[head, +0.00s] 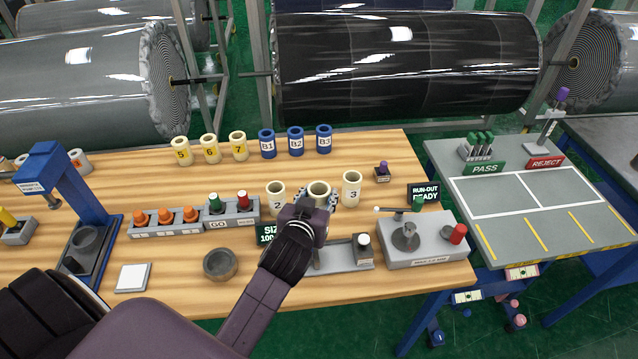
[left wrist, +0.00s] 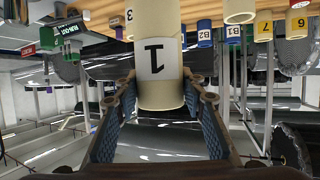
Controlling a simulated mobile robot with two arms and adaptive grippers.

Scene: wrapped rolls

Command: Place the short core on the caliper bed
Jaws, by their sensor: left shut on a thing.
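My left gripper (head: 318,203) is shut on a cream core (head: 318,188), behind the caliper bed in the head view. My right gripper is not in view.
The run-out fixture (head: 422,245) stands right of the caliper bed. The size display (head: 270,235) and a grey ring (head: 221,264) are left. A button row (head: 185,222), blue press (head: 75,215) and yellow and blue cores (head: 238,146) stand around. The PASS/REJECT table (head: 530,195) is mostly bare.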

